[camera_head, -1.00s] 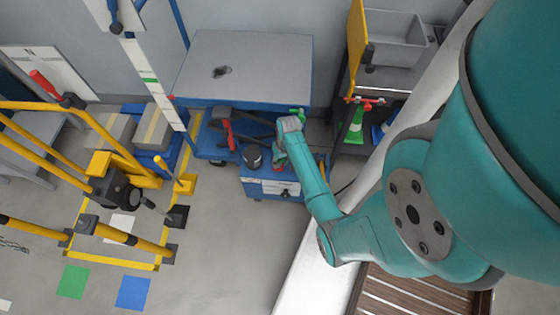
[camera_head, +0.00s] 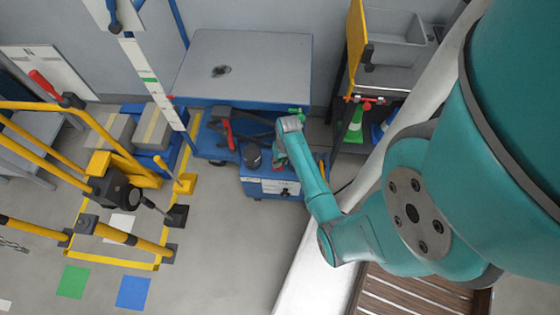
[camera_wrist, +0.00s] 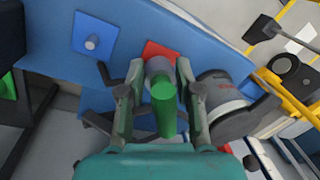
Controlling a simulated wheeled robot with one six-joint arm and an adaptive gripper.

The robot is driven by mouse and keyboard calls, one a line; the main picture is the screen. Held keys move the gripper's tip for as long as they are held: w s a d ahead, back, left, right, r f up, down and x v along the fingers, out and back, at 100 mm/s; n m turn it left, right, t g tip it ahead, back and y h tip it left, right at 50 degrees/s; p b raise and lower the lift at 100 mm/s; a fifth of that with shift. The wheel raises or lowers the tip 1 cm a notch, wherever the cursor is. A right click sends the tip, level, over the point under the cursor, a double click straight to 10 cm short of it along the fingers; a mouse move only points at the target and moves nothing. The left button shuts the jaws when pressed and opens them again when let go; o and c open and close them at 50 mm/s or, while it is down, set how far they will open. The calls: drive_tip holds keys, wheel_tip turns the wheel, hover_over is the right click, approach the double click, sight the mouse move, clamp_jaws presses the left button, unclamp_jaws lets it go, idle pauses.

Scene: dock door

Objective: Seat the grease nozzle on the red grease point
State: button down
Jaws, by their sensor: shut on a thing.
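My gripper (camera_wrist: 159,82) is shut on the grease nozzle (camera_wrist: 165,108), a green cylinder with a grey collar. In the wrist view the nozzle lies between the two fingers, its grey end directed at the red square plate (camera_wrist: 152,47) on the blue surface. The grey end overlaps the plate and covers the red grease point itself; I cannot tell whether they touch. A blue grease point plate (camera_wrist: 80,33) with a grey stud is to the left. A green one (camera_wrist: 8,88) is at the far left edge. In the head view my wrist hides most of the nozzle.
A grey and black canister (camera_wrist: 222,92) stands close to the right finger. Dark bars lie to the left of the fingers. The blue trolley (camera_head: 213,150) and a grey-topped table (camera_head: 265,60) are behind. Yellow rails (camera_head: 135,250) stand at the left; open floor lies in front.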

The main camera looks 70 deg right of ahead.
drive_tip(key=shift+f, duration=0.6)
drive_tip(key=c, duration=1.1)
unclamp_jaws()
drive_tip(key=shift+s+d+r, duration=0.15)
drive_tip(key=shift+d+r, duration=0.05)
drive_tip(key=shift+r, duration=1.65)
drive_tip(key=shift+s+d+r, duration=0.15)
drive_tip(key=shift+s+r, duration=0.05)
drive_tip(key=shift+r, duration=1.6)
drive_tip(key=shift+s+d+r, duration=0.15)
drive_tip(key=shift+d+r, duration=0.05)
drive_tip(key=shift+r, duration=1.65)
